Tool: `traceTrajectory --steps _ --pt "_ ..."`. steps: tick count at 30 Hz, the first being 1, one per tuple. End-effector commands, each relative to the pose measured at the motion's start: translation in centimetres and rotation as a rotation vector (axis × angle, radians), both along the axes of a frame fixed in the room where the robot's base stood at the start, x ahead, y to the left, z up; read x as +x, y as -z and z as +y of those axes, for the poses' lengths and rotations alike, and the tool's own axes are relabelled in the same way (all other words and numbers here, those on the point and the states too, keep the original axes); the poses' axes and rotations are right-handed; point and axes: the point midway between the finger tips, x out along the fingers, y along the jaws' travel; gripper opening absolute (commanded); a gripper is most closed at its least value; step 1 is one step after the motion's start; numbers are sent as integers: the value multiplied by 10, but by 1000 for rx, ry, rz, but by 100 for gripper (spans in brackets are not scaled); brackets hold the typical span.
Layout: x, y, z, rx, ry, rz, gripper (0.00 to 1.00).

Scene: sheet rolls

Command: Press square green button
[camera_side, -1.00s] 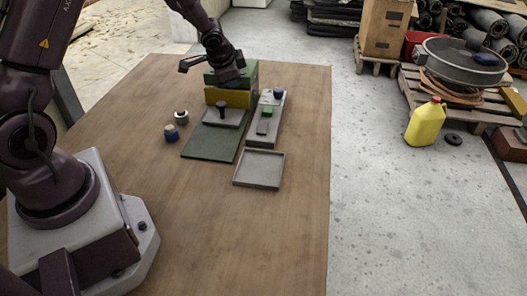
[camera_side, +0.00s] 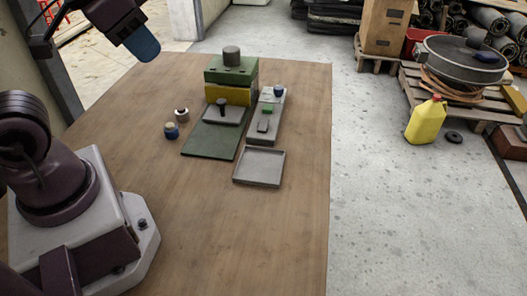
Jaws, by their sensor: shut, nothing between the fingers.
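The square green button (camera_side: 267,109) sits on a long grey panel (camera_side: 258,139) right of the green and yellow box. It lies between a dark blue round knob (camera_side: 278,92) and a small grey block (camera_side: 263,126). My gripper (camera_side: 143,46) is at the upper left, above the table's far left part. Its blunt blue end points down and right and is shut, with nothing held. It is well apart from the button and touches nothing. The separate fingertips are too small to tell apart.
A green and yellow box (camera_side: 230,95) bears a grey cylinder (camera_side: 232,56). In front, a green board (camera_side: 196,150) carries a grey plate with a black lever (camera_side: 222,107). Two small jars (camera_side: 171,131) stand left; a shallow grey tray (camera_side: 259,168) lies in front.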

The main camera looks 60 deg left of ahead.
Motion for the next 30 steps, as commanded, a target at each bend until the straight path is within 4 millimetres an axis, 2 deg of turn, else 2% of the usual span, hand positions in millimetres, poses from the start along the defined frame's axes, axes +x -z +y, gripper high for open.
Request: traceTrajectory --steps 11,17,23,30 --pt "0 -2 -2 2 11 -8 0" --pt "10 16 2 -4 -4 94 0" --pt "46 31 13 -21 -51 216 0" --pt "106 54 35 -43 -166 308 0"
